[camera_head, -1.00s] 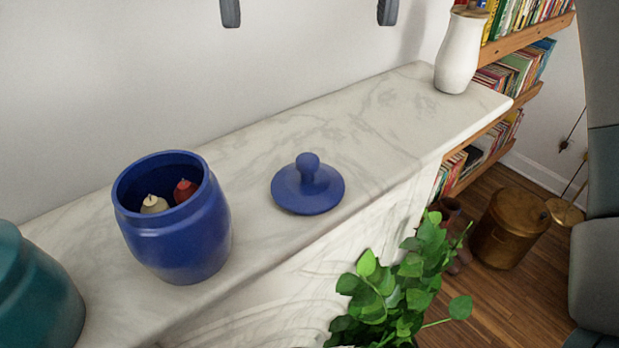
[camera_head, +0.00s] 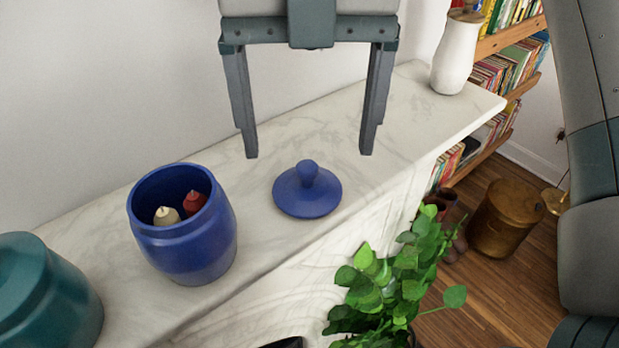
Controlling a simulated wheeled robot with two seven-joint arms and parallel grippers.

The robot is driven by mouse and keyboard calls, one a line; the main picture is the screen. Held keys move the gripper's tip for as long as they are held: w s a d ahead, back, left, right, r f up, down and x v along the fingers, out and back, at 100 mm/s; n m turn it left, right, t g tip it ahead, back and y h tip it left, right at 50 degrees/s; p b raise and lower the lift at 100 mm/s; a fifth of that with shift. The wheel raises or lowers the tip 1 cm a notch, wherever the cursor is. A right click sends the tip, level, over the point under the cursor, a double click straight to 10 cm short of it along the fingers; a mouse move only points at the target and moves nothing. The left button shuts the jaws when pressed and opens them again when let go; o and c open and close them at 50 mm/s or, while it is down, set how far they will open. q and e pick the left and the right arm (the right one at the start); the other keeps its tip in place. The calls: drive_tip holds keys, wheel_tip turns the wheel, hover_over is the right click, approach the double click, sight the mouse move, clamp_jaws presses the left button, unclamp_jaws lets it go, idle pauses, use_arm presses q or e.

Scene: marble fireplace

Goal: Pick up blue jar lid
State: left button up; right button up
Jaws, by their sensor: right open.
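The blue jar lid (camera_head: 307,190) lies knob up on the marble mantel (camera_head: 290,137). My right gripper (camera_head: 309,155) is open and empty, its two fingers pointing down on either side of the lid's knob in the picture. The fingertips appear above and behind the lid, apart from it. The open blue jar (camera_head: 187,240) stands to the left of the lid, with a cream candle-like piece (camera_head: 166,216) and a red one (camera_head: 195,202) inside. My left gripper does not show.
A teal jar (camera_head: 45,295) stands at the lower left. A white vase (camera_head: 455,55) stands at the mantel's far right end. A leafy plant (camera_head: 400,280) rises in front of the mantel edge. Bookshelves (camera_head: 508,42) and a brass bin (camera_head: 505,218) are at right.

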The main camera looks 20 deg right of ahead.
sight(309, 165)
drive_tip(key=shift+f+p, duration=0.45)
drive_tip(key=shift+p, duration=0.15)
wheel_tip(309, 165, down, 4)
drive_tip(key=shift+r+p, duration=0.15)
drive_tip(key=shift+p, duration=0.85)
drive_tip(key=shift+f, duration=0.3)
